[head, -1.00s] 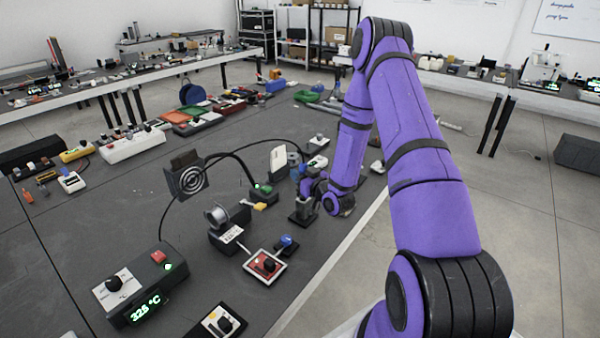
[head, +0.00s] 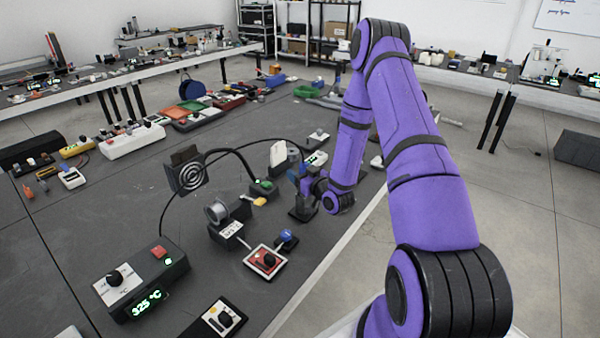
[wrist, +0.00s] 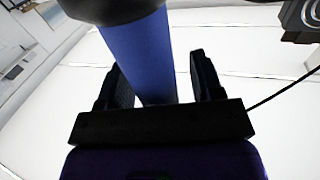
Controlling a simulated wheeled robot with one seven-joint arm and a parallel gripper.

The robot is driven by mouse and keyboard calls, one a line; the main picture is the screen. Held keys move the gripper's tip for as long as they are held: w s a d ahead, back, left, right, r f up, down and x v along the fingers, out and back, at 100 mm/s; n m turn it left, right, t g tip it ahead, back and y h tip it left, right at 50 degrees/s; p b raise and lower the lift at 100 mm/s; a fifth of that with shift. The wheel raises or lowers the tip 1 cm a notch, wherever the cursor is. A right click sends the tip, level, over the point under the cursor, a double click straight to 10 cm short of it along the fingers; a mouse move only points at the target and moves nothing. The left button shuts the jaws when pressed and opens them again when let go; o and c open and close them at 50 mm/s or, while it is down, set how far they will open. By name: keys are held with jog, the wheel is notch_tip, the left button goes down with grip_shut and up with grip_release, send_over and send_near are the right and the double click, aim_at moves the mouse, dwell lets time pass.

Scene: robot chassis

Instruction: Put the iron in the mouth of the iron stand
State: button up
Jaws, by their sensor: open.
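In the wrist view a blue cylinder (wrist: 143,55), which looks like the iron's handle, runs between the two fingers of my gripper (wrist: 165,78). My gripper is open, with a clear gap on the right side of the cylinder. A black part covers the cylinder's upper end in that view. In the head view my gripper (head: 306,187) is small and partly hidden by my arm, above a dark block (head: 302,214) near the table's right edge. That block may be the iron stand. Its mouth and the iron's tip cannot be made out.
A heating station (head: 140,285) reading 325 stands at the front left. Thin black cables arch over the table.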

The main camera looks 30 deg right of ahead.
jog(key=s, duration=1)
jog(key=shift+s+d, duration=0.4)
jog(key=shift+d, duration=0.05)
jog(key=shift+r, duration=0.1)
notch_tip(320, 180, up, 10)
dwell(0.7)
jog(key=shift+w, duration=0.1)
dwell(0.4)
